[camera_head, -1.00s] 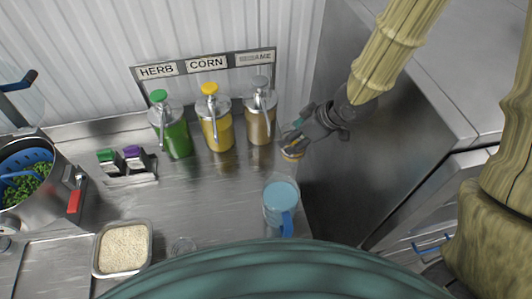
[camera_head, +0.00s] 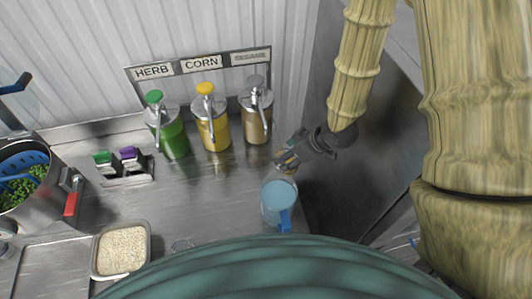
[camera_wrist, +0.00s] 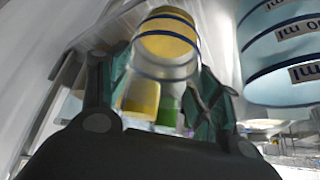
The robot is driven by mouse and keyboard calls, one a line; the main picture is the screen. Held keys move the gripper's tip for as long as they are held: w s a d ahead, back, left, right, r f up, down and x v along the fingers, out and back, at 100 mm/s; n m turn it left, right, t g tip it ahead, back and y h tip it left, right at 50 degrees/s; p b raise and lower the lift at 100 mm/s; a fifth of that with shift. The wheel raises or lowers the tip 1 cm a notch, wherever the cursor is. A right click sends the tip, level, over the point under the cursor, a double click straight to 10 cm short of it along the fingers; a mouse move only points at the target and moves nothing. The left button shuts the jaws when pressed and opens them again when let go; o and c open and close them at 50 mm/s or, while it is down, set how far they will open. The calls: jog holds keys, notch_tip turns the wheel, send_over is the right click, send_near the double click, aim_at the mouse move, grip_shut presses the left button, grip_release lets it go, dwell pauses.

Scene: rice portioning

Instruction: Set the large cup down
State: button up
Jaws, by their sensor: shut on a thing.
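My gripper (camera_head: 287,163) is shut on a clear cup, which shows in the wrist view (camera_wrist: 168,45) between the two green fingers, with dark blue bands and a yellow-amber band of contents. In the head view my gripper mostly hides this cup. My gripper is at the right end of the steel counter (camera_head: 215,190), just behind a blue measuring jug (camera_head: 279,203) with a blue handle. The jug also shows large at the right of the wrist view (camera_wrist: 285,60), with ml labels. I cannot tell whether the held cup touches the counter.
Green (camera_head: 172,138), yellow (camera_head: 213,130) and brown (camera_head: 256,122) pump bottles stand along the back. A rice tray (camera_head: 149,250), a small rack (camera_head: 127,178) and a pot (camera_head: 62,200) are to the left. The counter between rack and jug is largely clear.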

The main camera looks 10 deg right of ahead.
notch_tip(320, 180, down, 2)
notch_tip(320, 180, down, 2)
jog(key=shift+f+b, duration=0.1)
jog(key=shift+b, duration=0.65)
jog(key=shift+w+a+f, duration=0.15)
jog(key=shift+w+a, duration=0.5)
jog(key=shift+w, duration=0.15)
jog(key=shift+w+a, duration=0.55)
jog(key=shift+a, duration=0.25)
jog(key=shift+w+a, duration=0.35)
jog(key=shift+w, duration=0.2)
jog(key=shift+w+a+f, duration=0.25)
jog(key=shift+w+a, duration=0.25)
jog(key=shift+a, duration=0.05)
jog(key=shift+w+a+f, duration=0.2)
jog(key=shift+w+a, duration=0.25)
jog(key=shift+a, duration=0.1)
jog(key=shift+d+f+b, duration=0.1)
jog(key=shift+b, duration=0.25)
jog(key=shift+f, duration=0.1)
